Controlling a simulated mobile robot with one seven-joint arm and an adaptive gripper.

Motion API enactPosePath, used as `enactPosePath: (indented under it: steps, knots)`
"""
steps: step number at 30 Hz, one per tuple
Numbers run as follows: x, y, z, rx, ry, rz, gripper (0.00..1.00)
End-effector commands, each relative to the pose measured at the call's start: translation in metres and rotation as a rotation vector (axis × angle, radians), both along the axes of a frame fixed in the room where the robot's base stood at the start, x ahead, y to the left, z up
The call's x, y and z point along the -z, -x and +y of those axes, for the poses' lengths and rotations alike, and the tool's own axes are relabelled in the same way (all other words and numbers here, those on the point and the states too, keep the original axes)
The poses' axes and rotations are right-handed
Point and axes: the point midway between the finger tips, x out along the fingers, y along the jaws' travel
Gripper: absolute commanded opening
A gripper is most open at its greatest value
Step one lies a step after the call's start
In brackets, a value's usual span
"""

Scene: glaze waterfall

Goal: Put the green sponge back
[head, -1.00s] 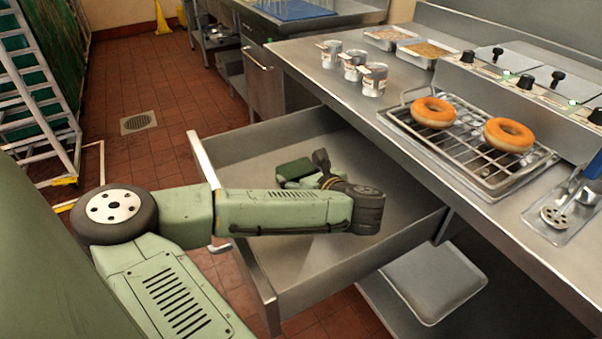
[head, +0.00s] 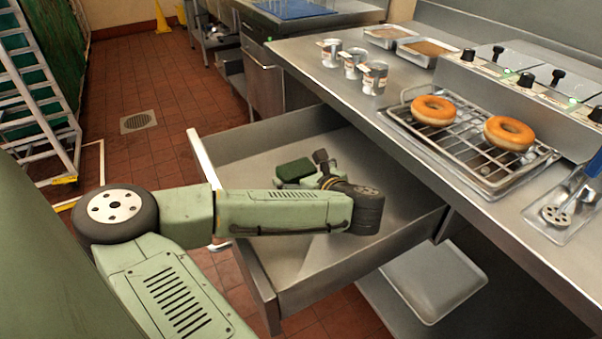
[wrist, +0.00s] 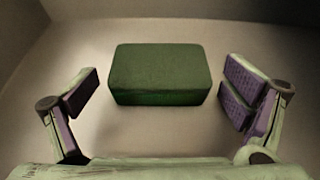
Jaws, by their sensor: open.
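The green sponge (wrist: 160,72) lies flat on the floor of the open steel drawer (head: 232,150). In the wrist view it sits midway between the two open, purple-padded fingers of my gripper (wrist: 158,92), with a gap on each side. Neither pad touches it. In the head view the sponge (head: 295,170) shows just beyond my arm's wrist, partly hidden by my arm. My gripper is inside the drawer and mostly hidden there by my own wrist.
The steel counter (head: 400,70) overhangs the drawer's right side. On it are several cans (head: 373,78), two trays and a wire rack (head: 470,145) with two doughnuts (head: 509,134). A pale tray (head: 432,280) lies on a shelf below. The drawer's near floor is bare.

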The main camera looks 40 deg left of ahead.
Motion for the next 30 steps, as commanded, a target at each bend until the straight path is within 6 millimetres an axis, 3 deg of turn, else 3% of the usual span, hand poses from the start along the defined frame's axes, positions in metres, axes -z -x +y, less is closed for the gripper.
enactPosePath:
  steps: [3,7,18,30]
  knots:
    - [-0.006,0.000,0.000,0.000,-0.001,0.000,0.94]
    - [-0.009,0.005,-0.015,0.004,0.000,-0.002,0.94]
    - [-0.039,0.033,-0.085,0.007,0.000,-0.002,0.94]
    - [-0.049,0.042,-0.103,0.000,-0.001,0.000,0.94]
